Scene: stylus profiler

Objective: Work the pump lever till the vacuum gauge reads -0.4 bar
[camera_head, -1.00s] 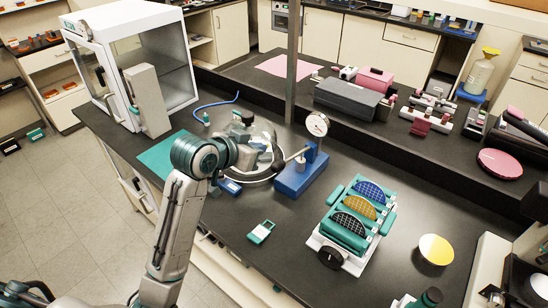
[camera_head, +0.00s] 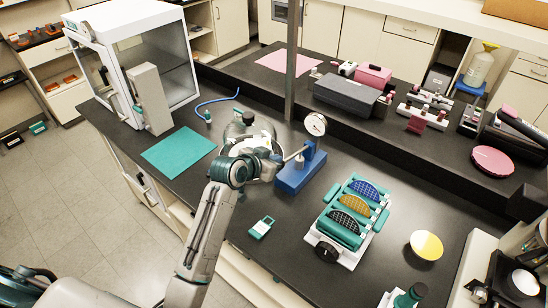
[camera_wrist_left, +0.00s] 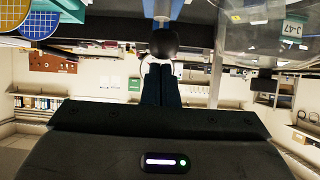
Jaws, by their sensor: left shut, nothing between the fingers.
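The blue pump (camera_head: 300,174) stands on the black bench with the round white vacuum gauge (camera_head: 316,124) above it. The gauge's reading is too small to make out. The pump lever (camera_head: 295,156) points left from the pump toward my left gripper (camera_head: 278,160). In the left wrist view, my left gripper (camera_wrist_left: 161,84) is shut and empty, its fingertips just short of the lever's black knob (camera_wrist_left: 165,43). I cannot tell whether they touch the knob. In the head view, my wrist partly covers the glass chamber (camera_head: 240,133) beside the pump. My right gripper is not in view.
A teal mat (camera_head: 178,151) lies left of the chamber. A teal handheld device (camera_head: 261,228) lies in front of the pump. A wafer rack (camera_head: 345,222) and a yellow disc (camera_head: 426,245) stand to the right. A metal post (camera_head: 291,70) rises behind the pump.

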